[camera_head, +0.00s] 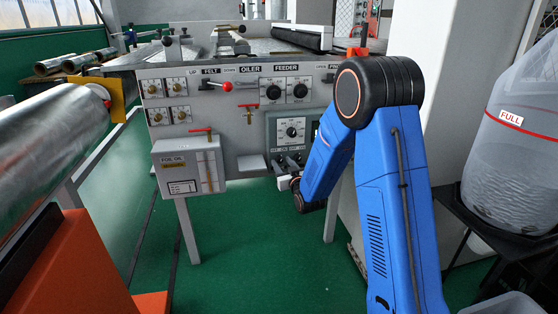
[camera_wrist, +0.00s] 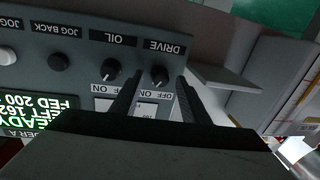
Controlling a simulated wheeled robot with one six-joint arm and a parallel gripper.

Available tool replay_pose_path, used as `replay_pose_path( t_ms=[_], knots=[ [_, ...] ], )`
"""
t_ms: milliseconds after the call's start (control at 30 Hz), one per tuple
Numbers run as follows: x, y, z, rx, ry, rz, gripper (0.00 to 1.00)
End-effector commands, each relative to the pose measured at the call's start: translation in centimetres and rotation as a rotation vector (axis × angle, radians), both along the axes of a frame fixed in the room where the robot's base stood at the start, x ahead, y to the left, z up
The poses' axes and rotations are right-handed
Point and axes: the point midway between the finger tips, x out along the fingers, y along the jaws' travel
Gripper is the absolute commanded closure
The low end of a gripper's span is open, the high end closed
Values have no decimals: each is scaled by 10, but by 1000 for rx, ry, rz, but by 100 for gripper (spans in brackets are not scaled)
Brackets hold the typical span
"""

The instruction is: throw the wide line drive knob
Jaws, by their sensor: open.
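The drive knob (camera_wrist: 158,75) is a small black knob with a white pointer mark, under the DRIVE label on a dark grey panel, seen inverted in the wrist view. ON and OFF are printed beside it. My gripper (camera_wrist: 159,80) is open, with one black finger to each side of the drive knob in the picture. I cannot tell whether the fingertips reach or touch it. In the head view the control panel (camera_head: 271,131) is at the machine's front, with my gripper at its lower edge; the drive knob cannot be made out there.
A similar OIL knob (camera_wrist: 112,70) sits close by, left of my left finger. JOG BACK button (camera_wrist: 58,62) and a green display (camera_wrist: 40,117) are further left. A grey shelf (camera_wrist: 222,82) juts out at right. The foil oil box (camera_head: 190,164) hangs left of the panel.

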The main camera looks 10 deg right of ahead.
Motion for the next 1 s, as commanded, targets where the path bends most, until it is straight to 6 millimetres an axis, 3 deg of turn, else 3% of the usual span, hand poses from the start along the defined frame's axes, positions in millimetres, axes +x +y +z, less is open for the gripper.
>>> replay_pose_path(
  t_ms=[300,467,500,1000],
  knots=[
    [-1,0,0,0,0,0,59],
    [-1,0,0,0,0,0,97],
    [-1,0,0,0,0,0,100],
    [-1,0,1,-125,-1,0,100]
  ],
)
